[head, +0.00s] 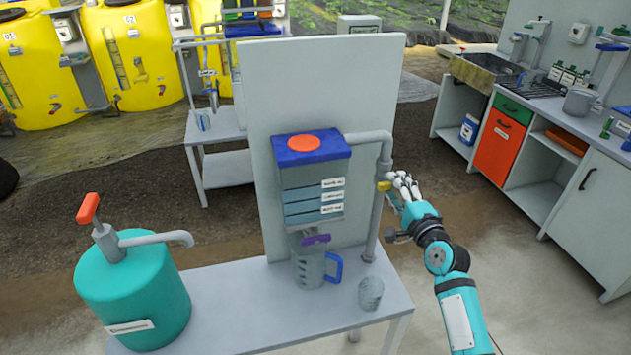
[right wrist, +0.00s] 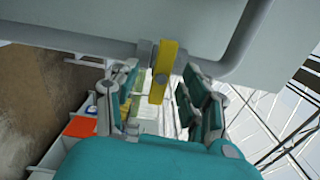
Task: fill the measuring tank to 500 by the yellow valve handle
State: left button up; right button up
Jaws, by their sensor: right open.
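The measuring tank (head: 311,195) is a clear box with a blue lid and an orange disc, fixed to an upright grey panel. Its side bears several white labels too small to read, and I cannot tell the liquid level. The yellow valve handle (head: 384,186) sits on the grey pipe to the right of the tank. My right gripper (head: 400,187) is open beside it. In the right wrist view, the yellow handle (right wrist: 162,72) hangs between the open fingers of my right gripper (right wrist: 158,98), with gaps on both sides. My left gripper is out of view.
A purple handle (head: 316,240) sits below the tank, above a jug with a blue grip (head: 309,266). A grey cup (head: 371,293) stands near the bench's right edge. A teal pump canister (head: 134,300) stands at left. A cabinet counter (head: 560,125) is at right.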

jog(key=shift+p+v, duration=0.8)
jog(key=shift+v, duration=1.75)
jog(key=shift+c, duration=0.4)
jog(key=shift+n, duration=0.5)
jog(key=shift+b+x, duration=1.65)
jog(key=shift+x, duration=1.95)
